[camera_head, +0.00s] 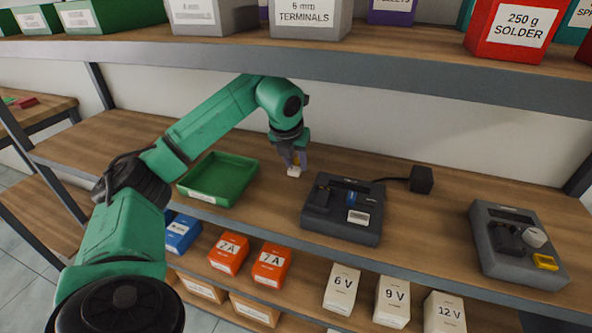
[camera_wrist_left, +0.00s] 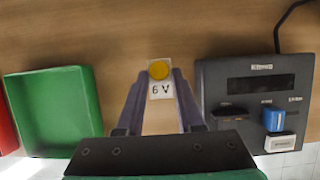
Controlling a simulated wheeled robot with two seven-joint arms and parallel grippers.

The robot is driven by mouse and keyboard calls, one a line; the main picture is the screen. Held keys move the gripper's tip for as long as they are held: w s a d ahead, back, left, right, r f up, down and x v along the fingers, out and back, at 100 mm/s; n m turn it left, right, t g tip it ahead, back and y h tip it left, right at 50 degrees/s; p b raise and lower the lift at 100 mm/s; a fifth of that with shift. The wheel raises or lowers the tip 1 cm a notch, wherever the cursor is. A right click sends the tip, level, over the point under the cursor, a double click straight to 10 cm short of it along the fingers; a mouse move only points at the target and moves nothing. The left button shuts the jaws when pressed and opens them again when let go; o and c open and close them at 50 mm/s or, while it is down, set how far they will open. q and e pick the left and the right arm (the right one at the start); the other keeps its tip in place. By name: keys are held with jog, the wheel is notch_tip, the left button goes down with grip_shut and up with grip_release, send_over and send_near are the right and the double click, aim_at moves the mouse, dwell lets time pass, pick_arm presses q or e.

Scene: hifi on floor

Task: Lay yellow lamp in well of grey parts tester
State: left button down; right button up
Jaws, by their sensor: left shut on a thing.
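The lamp with a round yellow top (camera_wrist_left: 159,70) and a white body marked 6 V is between the fingertips of my left gripper (camera_wrist_left: 160,90), which is shut on it. In the head view my left gripper (camera_head: 293,163) points down over the middle shelf, between the green tray and a dark tester; the lamp there is small and partly hidden. A lighter grey device (camera_head: 507,267) with a white knob and a yellow part stands at the right. The dark charcoal tester (camera_head: 318,221) has a display and a white part; the wrist view (camera_wrist_left: 220,85) also shows a blue part.
A green tray (camera_head: 218,198) lies left of my gripper, seemingly empty. A black plug block (camera_head: 421,179) with a cable lies behind the dark tester. Boxes, including a 6 V box (camera_head: 341,289), stand on the shelf below. The upper shelf edge (camera_head: 300,62) hangs overhead.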

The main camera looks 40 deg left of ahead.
aim_at(294, 169)
pick_arm(q)
notch_tip(294, 169, down, 4)
jog(key=shift+s+r+p, duration=0.1)
jog(key=shift+p, duration=0.4)
jog(key=shift+f, duration=0.3)
jog(key=shift+w+f, duration=0.2)
jog(key=shift+f, duration=0.05)
jog(key=c, duration=0.5)
grip_release()
jog(key=shift+c, duration=0.2)
jog(key=shift+r, duration=0.35)
jog(key=b+v, duration=0.1)
jog(key=v, duration=0.6)
jog(key=shift+s+r, duration=0.1)
jog(key=shift+r, duration=0.05)
